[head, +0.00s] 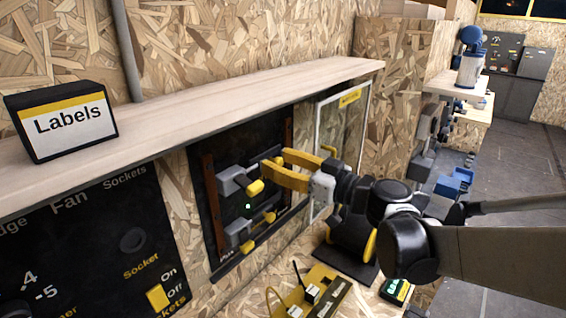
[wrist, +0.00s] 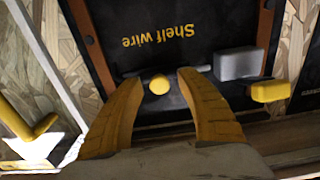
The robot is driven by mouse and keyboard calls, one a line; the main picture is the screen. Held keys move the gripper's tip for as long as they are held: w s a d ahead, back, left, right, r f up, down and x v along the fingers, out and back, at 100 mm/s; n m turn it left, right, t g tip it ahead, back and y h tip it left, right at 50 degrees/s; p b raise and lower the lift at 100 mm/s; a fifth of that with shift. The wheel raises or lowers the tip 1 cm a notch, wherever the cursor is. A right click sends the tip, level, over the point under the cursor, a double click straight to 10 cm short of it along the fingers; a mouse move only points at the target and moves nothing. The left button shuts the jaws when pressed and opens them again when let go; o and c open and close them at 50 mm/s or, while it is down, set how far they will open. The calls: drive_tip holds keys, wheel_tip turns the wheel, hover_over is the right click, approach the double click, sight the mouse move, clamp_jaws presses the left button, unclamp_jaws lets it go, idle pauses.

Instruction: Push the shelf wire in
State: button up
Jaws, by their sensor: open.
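The shelf wire panel is a black board (head: 226,208) on the wall under the wooden shelf. Its "Shelf wire" lettering (wrist: 158,36) appears upside down in the wrist view. A round yellow knob (wrist: 159,85) sits at a thin grey bar, between my fingers in the wrist view. Beside it is a grey block (wrist: 238,64) with a yellow handle (wrist: 272,92); the block also shows in the head view (head: 232,180). My gripper (head: 272,172) is open in front of the panel's upper part, its fingers either side of the knob. Contact cannot be told. The gripper hides the knob in the head view.
The wooden shelf (head: 200,105) runs just above my gripper. A lower grey block (head: 238,231) with yellow handles is on the same panel. A framed clear panel (head: 342,130) is to the right. A yellow device (head: 318,292) stands below.

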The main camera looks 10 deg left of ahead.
drive_tip(key=shift+c, duration=0.5)
clamp_jaws()
